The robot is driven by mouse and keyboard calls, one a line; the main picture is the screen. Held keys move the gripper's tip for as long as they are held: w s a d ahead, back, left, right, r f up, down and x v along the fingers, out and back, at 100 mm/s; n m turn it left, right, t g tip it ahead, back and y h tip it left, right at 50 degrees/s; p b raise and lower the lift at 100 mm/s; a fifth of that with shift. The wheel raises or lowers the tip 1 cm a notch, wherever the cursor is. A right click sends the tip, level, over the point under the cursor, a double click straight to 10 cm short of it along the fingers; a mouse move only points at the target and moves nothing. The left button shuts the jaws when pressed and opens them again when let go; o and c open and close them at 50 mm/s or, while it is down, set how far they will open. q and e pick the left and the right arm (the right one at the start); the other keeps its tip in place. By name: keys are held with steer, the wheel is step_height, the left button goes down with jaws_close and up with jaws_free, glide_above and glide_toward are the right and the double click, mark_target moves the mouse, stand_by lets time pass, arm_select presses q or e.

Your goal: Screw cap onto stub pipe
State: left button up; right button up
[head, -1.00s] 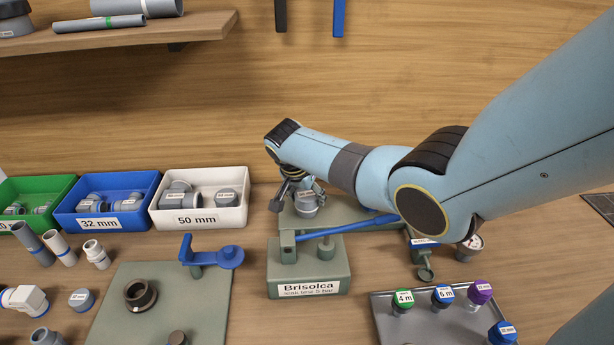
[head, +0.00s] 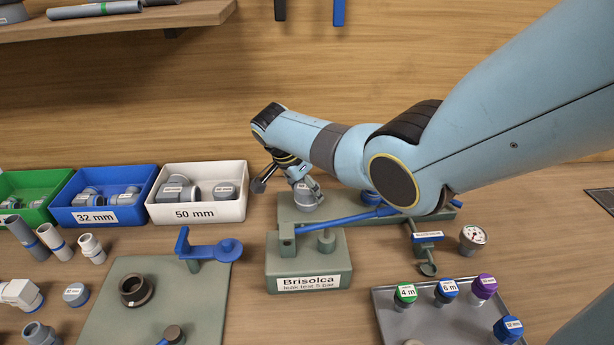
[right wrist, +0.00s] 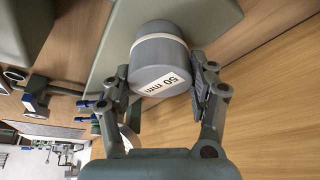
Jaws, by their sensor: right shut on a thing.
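My right gripper (right wrist: 158,88) is shut on a grey cap (right wrist: 163,80) labelled "50 mm", one finger on each side. The cap's labelled end faces the right wrist camera. A pale ring shows behind the cap, with a grey rounded part beyond it. The stub pipe is not clearly distinguishable from these parts, and how far the cap sits on it cannot be told. In the head view the cap (head: 306,198) is over the green base plate (head: 290,213) behind the Brisolca block, with the right gripper (head: 291,186) above it. My left gripper is not in view.
The Brisolca leak-test block (head: 308,262) with its blue lever (head: 340,218) stands just in front. A gauge (head: 473,238) is to the right. White (head: 198,213) and blue (head: 105,217) bins stand left. A grey tray (head: 450,325) holds coloured caps.

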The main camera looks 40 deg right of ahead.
steer(key=shift+w+f+m+g+b, duration=0.15)
steer(key=shift+m+g+b, duration=0.15)
steer(key=shift+m+b, duration=0.55)
steer(key=shift+m+g+y+b, duration=0.3)
steer(key=shift+m+g+b, duration=0.3)
steer(key=shift+m, duration=0.65)
steer(key=shift+m+b, duration=0.5)
steer(key=shift+m+g+y+b, duration=0.4)
steer(key=shift+m+b, duration=0.35)
steer(key=shift+m, duration=0.45)
steer(key=o, duration=1.7)
steer(key=shift+o, duration=0.2)
steer(key=shift+r, duration=0.2)
